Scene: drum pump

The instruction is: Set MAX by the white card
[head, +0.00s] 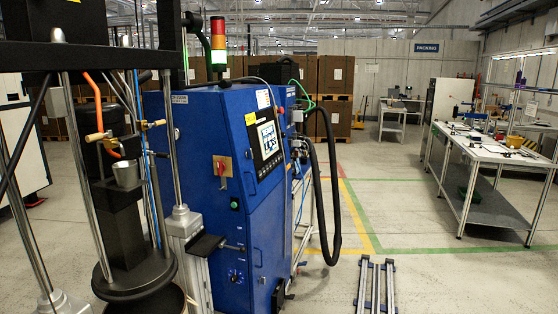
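The drum pump (123,245) stands at the left, with a black follower plate, steel rods and orange-handled valves (97,136). No MAX marking is legible. My gripper is not in view.
A black hose (334,200) loops down at the cabinet's right side. Metal rails (376,285) lie on the floor at the front. A white workbench (480,148) with tools and a lower shelf stands at the right. The floor between cabinet and workbench is mostly clear.

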